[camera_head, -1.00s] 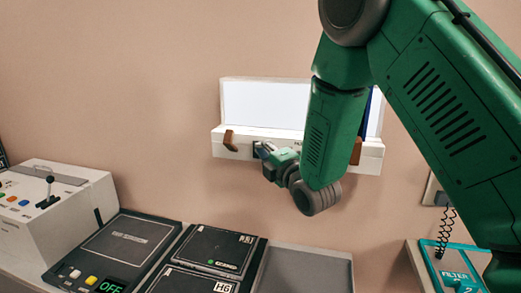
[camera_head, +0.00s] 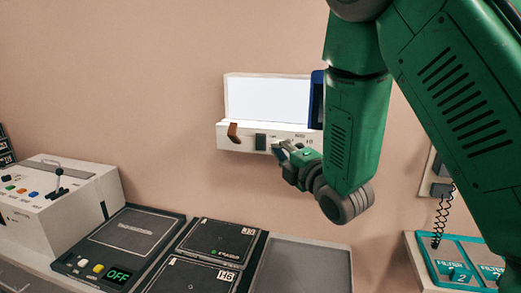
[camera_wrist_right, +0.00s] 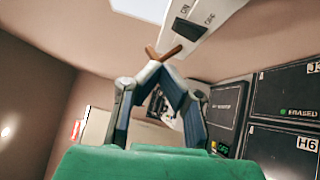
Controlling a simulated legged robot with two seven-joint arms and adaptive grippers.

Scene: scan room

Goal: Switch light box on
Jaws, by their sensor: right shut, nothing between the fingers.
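The light box (camera_head: 230,98) is a white wall-mounted case with a bright white panel and a ledge below it. A dark rocker switch (camera_head: 260,142) sits on the ledge front, right of a brown clip (camera_head: 233,132). The switch also shows in the wrist view (camera_wrist_right: 188,29), with "ON" lettering beside it. My right gripper (camera_head: 279,149) is shut and empty, just right of and slightly below the switch in the head view. Its closed fingertips also show in the wrist view (camera_wrist_right: 160,68), near the brown clip. My arm hides the box's right part. My left gripper is out of view.
Below stand a white console (camera_head: 40,205) with a lever, a black device reading "OFF" (camera_head: 118,275), black cassettes (camera_head: 215,243) and a grey tray (camera_head: 300,255). A teal-framed filter holder (camera_head: 440,250) is at right. A blue-edged item (camera_head: 316,100) overlaps the light box.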

